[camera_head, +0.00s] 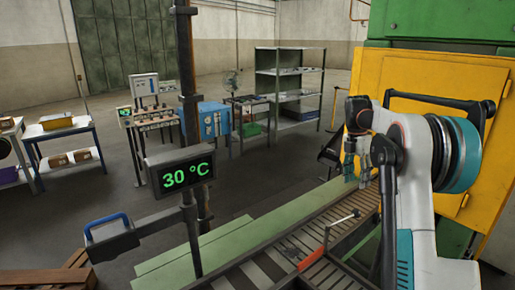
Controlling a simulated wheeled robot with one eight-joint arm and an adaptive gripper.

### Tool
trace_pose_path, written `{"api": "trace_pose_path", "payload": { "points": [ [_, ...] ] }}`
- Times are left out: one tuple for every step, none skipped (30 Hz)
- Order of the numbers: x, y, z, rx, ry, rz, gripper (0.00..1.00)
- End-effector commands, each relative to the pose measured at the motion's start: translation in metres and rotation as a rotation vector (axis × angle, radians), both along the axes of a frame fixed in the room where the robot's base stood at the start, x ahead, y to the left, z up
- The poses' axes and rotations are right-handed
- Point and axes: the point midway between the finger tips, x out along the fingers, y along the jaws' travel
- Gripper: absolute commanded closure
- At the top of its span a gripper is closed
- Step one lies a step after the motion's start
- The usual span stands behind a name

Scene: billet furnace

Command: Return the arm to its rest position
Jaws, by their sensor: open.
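My arm rises at the right of the head view, white with teal and black joints. My gripper (357,172) hangs at its end, fingers downward. Its fingers are apart and nothing shows between them. It is above the far part of the slatted roller conveyor (322,268), in front of the yellow furnace panel (425,90). The small scale hides how far the fingertips are from the conveyor.
A post with a "30 °C" display (186,175) stands left of the conveyor. A red-based lever (312,262) rises from the conveyor. A green bench edge (215,248) runs alongside. Shelves (290,85) and tables stand farther back. Open floor lies between.

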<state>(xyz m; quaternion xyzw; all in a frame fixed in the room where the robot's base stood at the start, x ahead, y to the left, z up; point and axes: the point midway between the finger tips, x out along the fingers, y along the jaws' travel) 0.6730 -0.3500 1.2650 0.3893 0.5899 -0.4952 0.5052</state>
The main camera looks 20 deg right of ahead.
Motion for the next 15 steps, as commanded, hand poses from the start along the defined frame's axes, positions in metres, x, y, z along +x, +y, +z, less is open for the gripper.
{"api": "trace_pose_path", "payload": {
  "points": [
    [0.0,0.001,0.0,-0.001,-0.001,-0.002,0.51],
    [0.0,0.002,0.001,-0.002,-0.004,-0.005,0.51],
    [0.0,0.006,0.002,-0.006,-0.008,-0.012,0.51],
    [-0.001,0.01,0.004,-0.009,-0.015,-0.022,0.51],
    [-0.001,0.015,0.005,-0.014,-0.024,-0.034,0.51],
    [-0.001,0.023,0.008,-0.023,-0.04,-0.057,0.51],
    [-0.002,0.032,0.011,-0.029,-0.052,-0.077,0.51],
    [-0.003,0.041,0.014,-0.037,-0.068,-0.101,0.51],
    [-0.005,0.053,0.018,-0.047,-0.092,-0.138,0.51],
    [-0.006,0.064,0.021,-0.054,-0.112,-0.166,0.51],
    [-0.009,0.074,0.024,-0.061,-0.132,-0.198,0.51],
    [-0.012,0.088,0.028,-0.068,-0.159,-0.239,0.51],
    [-0.014,0.098,0.03,-0.072,-0.179,-0.271,0.51],
    [-0.017,0.108,0.033,-0.073,-0.199,-0.302,0.51],
    [-0.022,0.122,0.035,-0.076,-0.227,-0.343,0.51]
  ]
}}
